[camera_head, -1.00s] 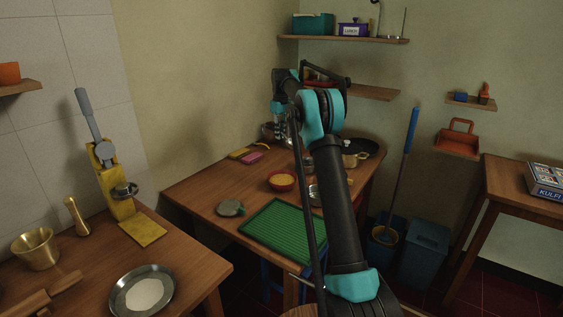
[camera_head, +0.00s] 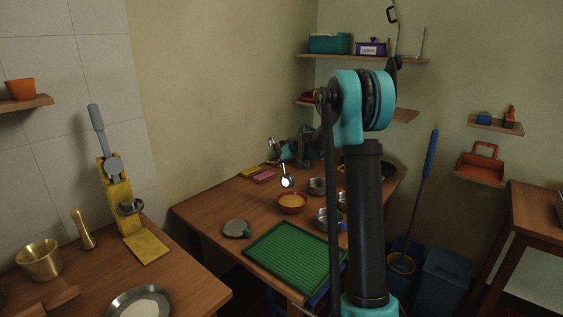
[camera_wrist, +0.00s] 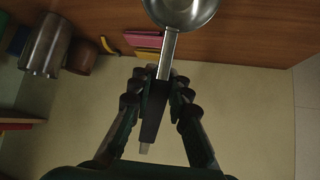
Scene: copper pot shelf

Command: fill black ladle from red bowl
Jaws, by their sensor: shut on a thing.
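The black ladle has a black handle (camera_wrist: 154,110) and a steel scoop (camera_wrist: 182,10). My gripper (camera_wrist: 158,88) is shut on the handle, and its fingers are on both sides of it in the wrist view. In the head view my gripper (camera_head: 280,150) is above the back of the table, and the ladle's scoop (camera_head: 287,181) hangs just above and behind the red bowl (camera_head: 291,209). The red bowl holds a yellow-orange filling. The scoop looks apart from the bowl, and what is in it cannot be made out. The red bowl is not visible in the wrist view.
Steel bowls (camera_head: 317,187) stand right of the red bowl. A green ridged mat (camera_head: 291,255) and a round grey lid (camera_head: 236,228) lie in front. Pink and yellow blocks (camera_head: 263,176) lie behind left. A dark pan (camera_head: 383,173) sits at the right back.

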